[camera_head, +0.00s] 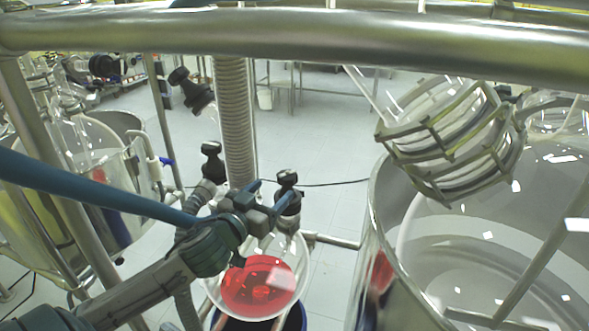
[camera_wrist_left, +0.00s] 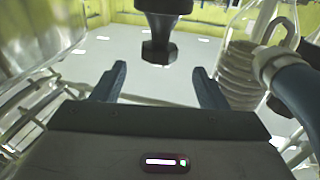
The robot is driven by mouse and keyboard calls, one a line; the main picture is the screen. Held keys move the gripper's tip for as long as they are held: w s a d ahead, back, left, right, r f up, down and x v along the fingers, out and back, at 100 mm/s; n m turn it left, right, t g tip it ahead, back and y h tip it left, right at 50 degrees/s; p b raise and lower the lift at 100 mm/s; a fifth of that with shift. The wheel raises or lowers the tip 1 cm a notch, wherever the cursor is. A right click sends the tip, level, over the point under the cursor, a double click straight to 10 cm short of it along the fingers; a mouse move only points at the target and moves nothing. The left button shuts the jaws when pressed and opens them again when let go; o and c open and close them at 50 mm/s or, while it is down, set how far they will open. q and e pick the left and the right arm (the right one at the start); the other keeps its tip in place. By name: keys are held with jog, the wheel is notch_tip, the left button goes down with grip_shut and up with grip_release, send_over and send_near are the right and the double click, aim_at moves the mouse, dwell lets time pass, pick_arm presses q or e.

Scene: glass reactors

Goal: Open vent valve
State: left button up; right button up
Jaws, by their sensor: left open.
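My left gripper (camera_head: 272,192) is open above the round glass vessel, with its blue fingers apart. A valve with a black knob (camera_head: 287,179) stands at the fingertips; I take it to be the vent valve, though no label shows. In the left wrist view, the black knob (camera_wrist_left: 158,50) lies ahead, in line with the gap between the two fingers of the left gripper (camera_wrist_left: 160,80). The fingers do not visibly grip it. My right gripper is not in view.
A round glass vessel (camera_head: 262,285) with red liquid sits below the gripper. Other black-knobbed fittings (camera_head: 211,150) stand to the left, beside a ribbed hose (camera_head: 236,120). A thick steel rail (camera_head: 300,36) crosses the top. A large glass reactor (camera_head: 405,235) stands at right.

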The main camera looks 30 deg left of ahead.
aim_at(292, 170)
pick_arm(q)
jog(key=shift+w+r, duration=0.2)
jog(key=shift+w, duration=0.2)
jog(key=w+p, duration=0.4)
jog(key=w, duration=0.3)
jog(key=shift+w+a, duration=0.1)
jog(key=shift+w, duration=0.2)
jog(key=shift+w+f, duration=0.25)
jog(key=shift+w, duration=0.45)
jog(key=shift+c, duration=0.5)
jog(key=c, duration=0.9)
jog(key=shift+n+y, duration=0.3)
jog(key=shift+y, duration=0.2)
